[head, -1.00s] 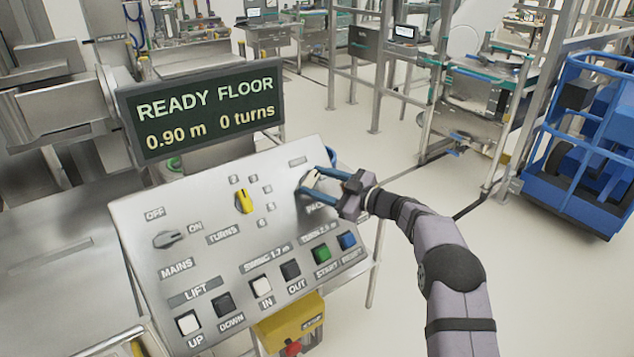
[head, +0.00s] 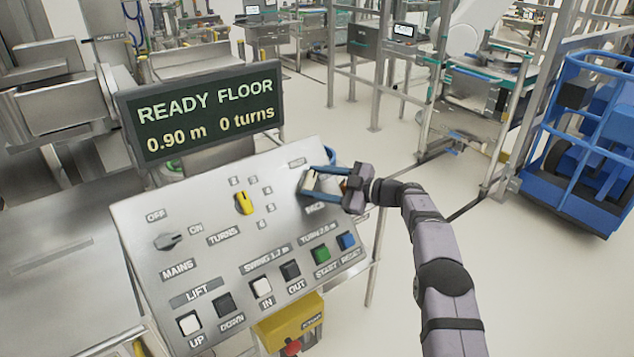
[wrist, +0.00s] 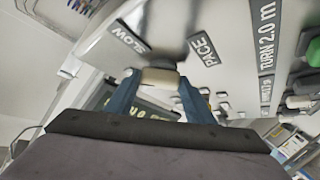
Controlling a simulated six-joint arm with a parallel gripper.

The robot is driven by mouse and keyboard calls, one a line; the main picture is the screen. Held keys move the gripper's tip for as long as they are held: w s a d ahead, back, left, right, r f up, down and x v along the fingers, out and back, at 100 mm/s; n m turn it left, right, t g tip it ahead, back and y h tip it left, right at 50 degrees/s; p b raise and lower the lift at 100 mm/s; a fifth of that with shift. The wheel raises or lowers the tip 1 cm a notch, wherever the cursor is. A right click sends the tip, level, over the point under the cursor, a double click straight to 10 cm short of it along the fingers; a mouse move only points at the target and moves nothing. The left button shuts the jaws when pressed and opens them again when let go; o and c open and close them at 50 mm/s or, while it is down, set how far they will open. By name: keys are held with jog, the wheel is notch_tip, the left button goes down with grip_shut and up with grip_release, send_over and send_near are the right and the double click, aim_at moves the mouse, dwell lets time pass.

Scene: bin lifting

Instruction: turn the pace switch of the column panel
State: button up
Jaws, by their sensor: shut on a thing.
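The pace switch (wrist: 160,77) is a pale knob at the upper right of the sloped column panel (head: 133,215). In the wrist view it sits between my two blue fingers, close to the SLOW and PACE labels. My gripper (head: 308,184) reaches in from the right and is shut on this switch. In the head view the fingers hide most of the switch, so its exact pointing is hard to read. The display (head: 205,117) above the panel reads READY FLOOR, 0.90 m, 0 turns.
Left of my gripper are the yellow TURNS knob (head: 244,203) and the grey MAINS switch (head: 168,241). Push buttons run along the lower panel, including a green one (head: 320,254) and a blue one (head: 346,241). A blue cart (head: 575,190) stands at the right.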

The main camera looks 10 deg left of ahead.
jog(key=o, duration=1.1)
jog(key=shift+s, duration=0.1)
jog(key=shift+c, duration=0.2)
jog(key=shift+d, duration=0.15)
jog(key=shift+b+v, duration=0.6)
jog(key=shift+v, duration=0.35)
jog(key=b+v, duration=0.2)
jog(key=v, duration=0.3)
